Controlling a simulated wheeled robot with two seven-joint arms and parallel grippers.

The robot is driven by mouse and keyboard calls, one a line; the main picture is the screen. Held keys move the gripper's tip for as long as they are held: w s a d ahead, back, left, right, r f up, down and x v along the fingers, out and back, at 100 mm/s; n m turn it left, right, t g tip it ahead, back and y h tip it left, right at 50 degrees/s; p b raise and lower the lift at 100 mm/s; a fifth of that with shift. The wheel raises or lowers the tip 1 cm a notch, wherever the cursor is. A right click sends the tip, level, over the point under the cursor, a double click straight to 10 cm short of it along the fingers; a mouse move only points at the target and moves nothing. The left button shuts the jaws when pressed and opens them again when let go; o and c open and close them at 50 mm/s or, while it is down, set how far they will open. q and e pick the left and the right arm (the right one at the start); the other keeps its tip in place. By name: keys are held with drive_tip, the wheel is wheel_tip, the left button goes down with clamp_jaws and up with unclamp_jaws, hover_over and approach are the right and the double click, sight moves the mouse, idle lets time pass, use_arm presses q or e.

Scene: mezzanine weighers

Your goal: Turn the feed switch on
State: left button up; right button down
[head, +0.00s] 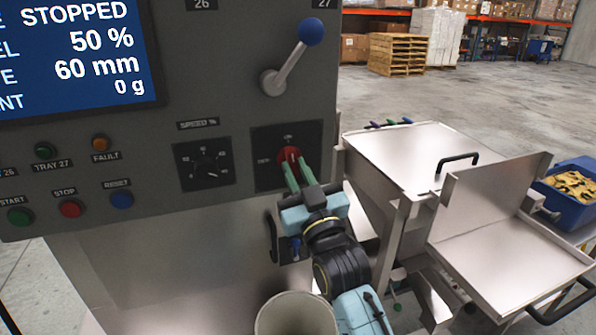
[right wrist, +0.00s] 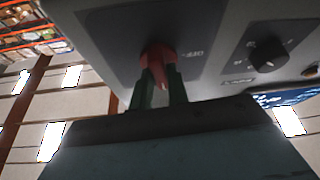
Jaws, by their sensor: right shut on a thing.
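The feed switch is a red rotary knob (head: 289,157) on a dark plate at the lower right of the grey control panel (head: 230,100). My right gripper (head: 297,176) reaches up to it from below, its green fingers shut on the knob. In the right wrist view, the red knob (right wrist: 158,62) sits between the two fingers (right wrist: 161,90). The fingers partly hide the knob and the plate's lettering, so I cannot tell its exact setting. The screen (head: 75,55) reads STOPPED, 50 %, 60 mm and 0 g. My left gripper is not in view.
A black speed dial (head: 205,168) is left of the switch. A blue-knobbed lever (head: 292,58) is above it. Start (head: 19,216), stop (head: 69,208) and reset (head: 122,200) buttons line the lower left. Metal trays (head: 500,262) and a blue crate (head: 570,205) stand to the right.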

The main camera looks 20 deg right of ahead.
drive_tip(key=shift+m+h, duration=0.6)
drive_tip(key=shift+m, duration=0.7)
drive_tip(key=c, duration=1.4)
unclamp_jaws()
drive_tip(key=shift+o, duration=0.2)
drive_tip(key=b+v, duration=0.2)
drive_tip(key=v, duration=1.1)
drive_tip(key=shift+s+f, duration=0.15)
drive_tip(key=shift+s, duration=0.05)
drive_tip(key=shift+a, duration=0.1)
